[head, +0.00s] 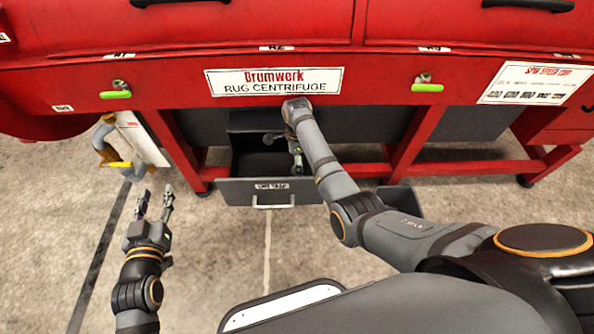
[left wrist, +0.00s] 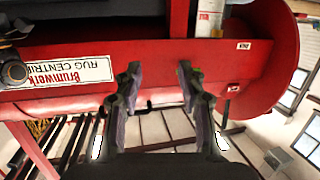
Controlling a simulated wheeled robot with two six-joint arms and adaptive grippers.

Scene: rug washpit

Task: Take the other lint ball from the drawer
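The drawer (head: 231,191) under the red machine stands pulled open, with a label and a bar handle on its grey front. Its inside is dark, and I cannot make out a lint ball there. My right arm reaches over the drawer, and its gripper (head: 283,146) is down at the drawer's right part, mostly hidden by the arm; whether it holds anything cannot be told. My left gripper (head: 154,203) is open and empty, left of the drawer and apart from it. Its two spread fingers also show in the left wrist view (left wrist: 160,82).
The red rug centrifuge (head: 400,62) spans the back, with red legs either side of the drawer. Green-handled valves (head: 116,94) sit on its front. A pipe with a yellow lever (head: 112,160) stands at the left.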

